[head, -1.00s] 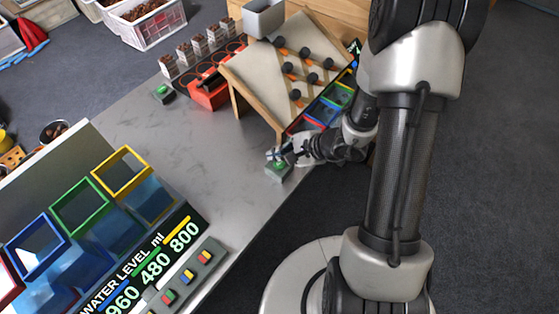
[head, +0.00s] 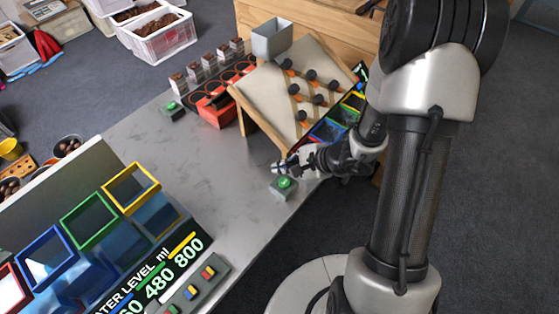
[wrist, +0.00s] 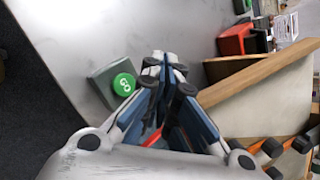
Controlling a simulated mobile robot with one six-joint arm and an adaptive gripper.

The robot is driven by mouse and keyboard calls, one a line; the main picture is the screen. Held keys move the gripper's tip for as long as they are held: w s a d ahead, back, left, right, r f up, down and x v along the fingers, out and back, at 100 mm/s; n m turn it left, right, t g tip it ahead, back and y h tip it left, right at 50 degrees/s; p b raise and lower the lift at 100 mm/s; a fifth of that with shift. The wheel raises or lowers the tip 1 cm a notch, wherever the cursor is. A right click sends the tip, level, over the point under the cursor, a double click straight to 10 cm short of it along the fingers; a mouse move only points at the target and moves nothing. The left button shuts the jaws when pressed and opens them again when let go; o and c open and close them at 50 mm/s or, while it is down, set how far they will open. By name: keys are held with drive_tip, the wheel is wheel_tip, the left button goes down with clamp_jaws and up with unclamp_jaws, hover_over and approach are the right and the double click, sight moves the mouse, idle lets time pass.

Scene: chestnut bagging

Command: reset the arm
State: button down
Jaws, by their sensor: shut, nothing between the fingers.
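My gripper (head: 280,168) is shut and empty. In the head view it hangs just above and beside a small grey box with a green button (head: 284,183), at the table's edge. In the wrist view the closed fingers (wrist: 166,65) point past the green button (wrist: 124,84), which is marked GO. The fingers look apart from the button. My arm reaches in from the right of the head view.
The sloped peg board (head: 270,85) on wooden legs stands close to the gripper. Coloured bins (head: 330,130) sit below it. A red-orange device (head: 215,110) and a second button box (head: 172,110) are farther back. A water level panel (head: 165,270) with coloured frames is at front left. The grey tabletop (head: 200,160) between them is clear.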

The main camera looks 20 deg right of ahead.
drive_tip(key=s+a+r+n+g, duration=0.2)
drive_tip(key=s+a+r+n, duration=0.25)
drive_tip(key=r, duration=0.35)
drive_tip(key=s+a+r+n+g, duration=0.1)
drive_tip(key=s+a+r+n, duration=0.3)
drive_tip(key=r+n, duration=0.3)
drive_tip(key=s+d+r+n+t+h, duration=0.1)
drive_tip(key=s+d+r+n+h, duration=0.5)
drive_tip(key=s+d+r, duration=0.3)
drive_tip(key=s+r, duration=0.1)
drive_tip(key=s, duration=0.2)
drive_tip(key=shift+h, duration=0.4)
idle(2.7)
